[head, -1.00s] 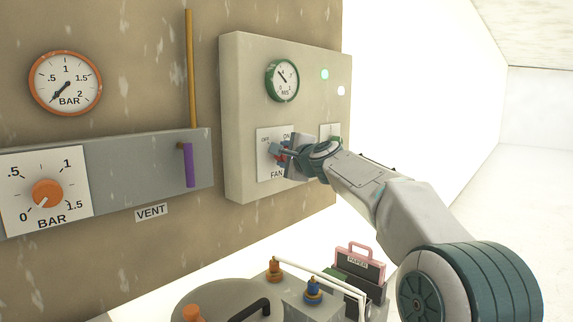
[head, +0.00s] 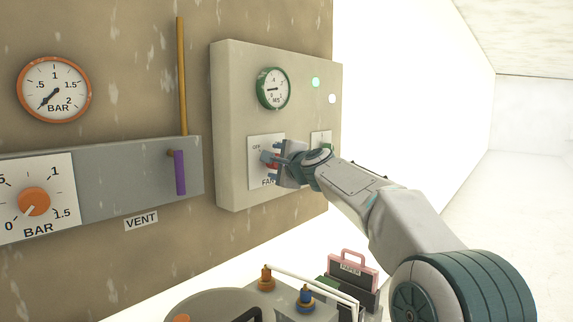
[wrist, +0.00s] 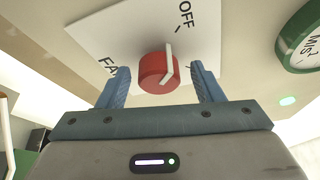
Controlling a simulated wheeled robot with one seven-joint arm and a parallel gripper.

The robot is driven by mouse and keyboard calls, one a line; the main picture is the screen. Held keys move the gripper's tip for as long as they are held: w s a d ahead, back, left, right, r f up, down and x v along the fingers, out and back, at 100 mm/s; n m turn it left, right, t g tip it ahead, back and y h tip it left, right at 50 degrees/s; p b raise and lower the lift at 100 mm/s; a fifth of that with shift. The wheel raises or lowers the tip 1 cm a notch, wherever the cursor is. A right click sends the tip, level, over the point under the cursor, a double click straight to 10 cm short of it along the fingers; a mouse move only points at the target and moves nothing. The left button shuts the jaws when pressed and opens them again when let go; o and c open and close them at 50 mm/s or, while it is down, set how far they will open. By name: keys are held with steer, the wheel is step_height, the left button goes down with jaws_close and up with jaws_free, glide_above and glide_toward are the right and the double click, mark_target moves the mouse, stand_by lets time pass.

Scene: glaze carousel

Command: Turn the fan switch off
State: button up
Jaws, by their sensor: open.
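The fan switch is a red knob (wrist: 157,73) with a white pointer, on a white plate (wrist: 100,30) marked OFF and FAN. In the wrist view its pointer is directed toward the OFF side. In the head view the plate (head: 256,180) is on the pale wall box, with the knob mostly hidden by my gripper (head: 268,153). My gripper is open, with one blue finger on each side of the knob in the wrist view. Gaps show between the fingers and the knob.
A green-rimmed M/S gauge (head: 273,88) is above the switch. A green light (head: 315,82) and a white light (head: 332,98) are at its right. A second plate (head: 321,140) is beside my wrist. A purple handle (head: 180,173) is to the left.

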steer(key=b+v, duration=0.3)
steer(key=v, duration=1)
steer(key=shift+s+d+b, duration=0.2)
steer(key=shift+b, duration=0.1)
steer(key=shift+r, duration=0.15)
steer(key=s+d+f+n+g+h+p, duration=0.2)
steer(key=s+d+f+n+g+p, duration=0.2)
steer(key=s+p, duration=0.5)
steer(key=s+d+f+n+g+h+p, duration=0.3)
steer(key=s+p, duration=0.6)
steer(key=s, duration=0.3)
steer(key=s+d+f+n+g+h+p, duration=0.3)
steer(key=s+d+n+p, duration=0.4)
steer(key=s, duration=0.4)
steer(key=shift+s+d+f+g+p, duration=0.3)
steer(key=shift+d+f+g+p, duration=0.1)
steer(key=shift+f+g+p, duration=0.55)
steer(key=shift+r, duration=0.15)
